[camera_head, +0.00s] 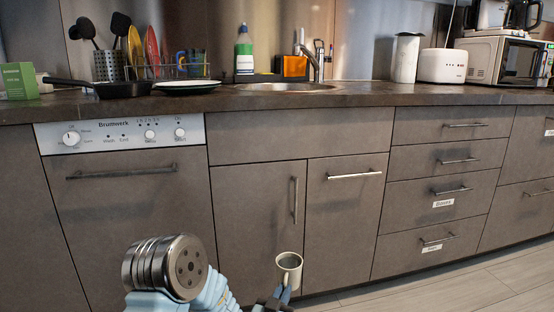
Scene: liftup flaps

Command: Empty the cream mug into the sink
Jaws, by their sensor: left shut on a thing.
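The cream mug (294,277) is low in the head view, in front of the lower cabinet doors and below the counter. It looks roughly upright, with its opening facing up. The inside looks grey-dark, and I cannot tell what it holds. My left gripper (279,295) is shut on the mug at its lower left side, and the fingers are partly cut off by the bottom edge. The sink (287,87) is set into the dark counter, well above and behind the mug in the picture, with a metal faucet (312,62) at its back right. My right gripper is not in view.
The counter (360,95) is bare right of the sink, up to a white canister (405,58) and a toaster (443,66). Left of the sink are a plate (188,84), a dark pan (122,90) and a dish rack. A soap bottle (244,50) stands behind the sink.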

